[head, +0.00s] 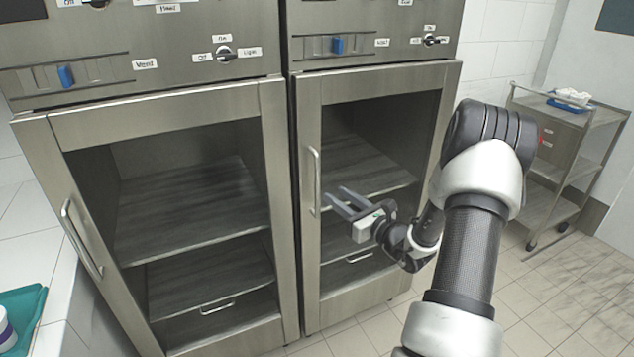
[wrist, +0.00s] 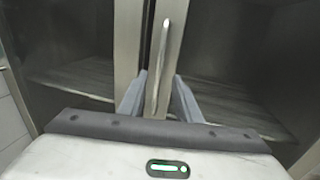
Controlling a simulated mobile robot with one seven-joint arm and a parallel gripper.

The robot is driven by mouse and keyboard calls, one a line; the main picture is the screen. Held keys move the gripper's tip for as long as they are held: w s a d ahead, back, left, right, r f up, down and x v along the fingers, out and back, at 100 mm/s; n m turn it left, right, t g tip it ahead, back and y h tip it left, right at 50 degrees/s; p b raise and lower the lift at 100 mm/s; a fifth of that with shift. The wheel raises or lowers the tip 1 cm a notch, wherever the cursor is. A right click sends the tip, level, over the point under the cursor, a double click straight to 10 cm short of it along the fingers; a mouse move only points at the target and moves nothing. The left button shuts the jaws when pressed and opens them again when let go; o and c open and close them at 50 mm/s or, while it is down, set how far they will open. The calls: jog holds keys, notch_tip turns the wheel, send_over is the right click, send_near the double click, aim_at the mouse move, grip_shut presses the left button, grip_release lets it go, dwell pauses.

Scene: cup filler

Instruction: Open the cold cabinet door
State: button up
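Two steel cabinets stand side by side, and both framed doors look shut. The right cabinet door (head: 376,84) has a vertical bar handle (head: 314,180) on its left edge. The left cabinet door (head: 160,115) has its own handle (head: 80,238), also on its left edge. I cannot read which cabinet is the cold one. My gripper (head: 334,194) is open in front of the right door, just right of its handle in the head view. In the wrist view the handle (wrist: 161,75) stands upright between my open fingers (wrist: 158,97). Contact with it cannot be told.
Control panels with blue sliders and knobs sit above the doors. A steel trolley (head: 570,135) with a blue tray stands at the right. A teal item (head: 22,308) lies on the white counter at the lower left. The tiled floor (head: 545,315) at right is clear.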

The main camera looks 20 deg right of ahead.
jog(key=x, duration=1)
jog(key=shift+w, duration=0.15)
jog(key=shift+a, duration=0.1)
grip_shut()
